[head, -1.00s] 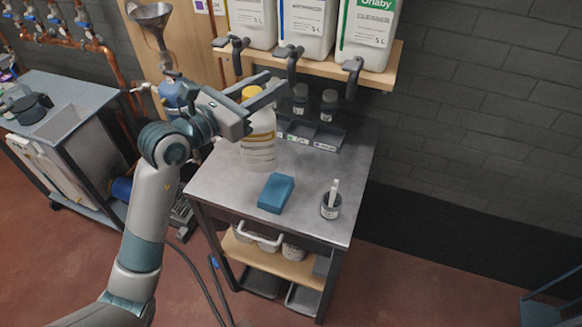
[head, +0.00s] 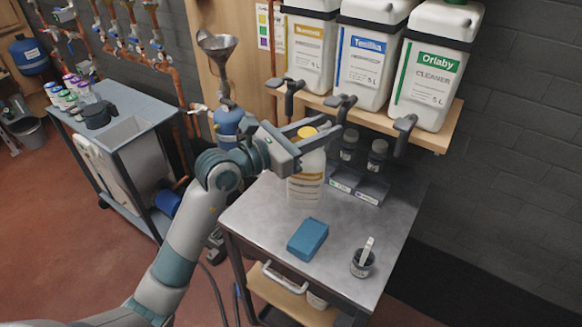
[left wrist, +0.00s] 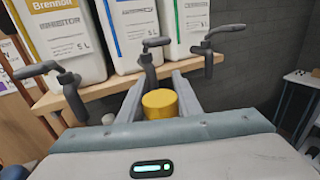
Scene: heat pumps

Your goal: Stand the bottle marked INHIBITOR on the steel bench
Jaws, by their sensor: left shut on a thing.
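A white bottle with a yellow cap and a yellow-marked label (head: 305,182) is upright over the back left of the steel bench (head: 262,212). Its label is too small to read. My left gripper (head: 329,129) is shut on this bottle near its top, with one finger on each side. I cannot tell whether the bottle's base touches the bench top. In the left wrist view its yellow cap (left wrist: 160,103) shows between the two fingers, and its body is hidden below. My right gripper is not in view.
A blue block (head: 307,239) and a small jar with a stick (head: 362,262) stand on the bench. A compartment tray (head: 370,195) and two dark jars are behind, right of the bottle. A wooden shelf (head: 445,137) with large jugs and taps overhangs the back. The bench's front left is clear.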

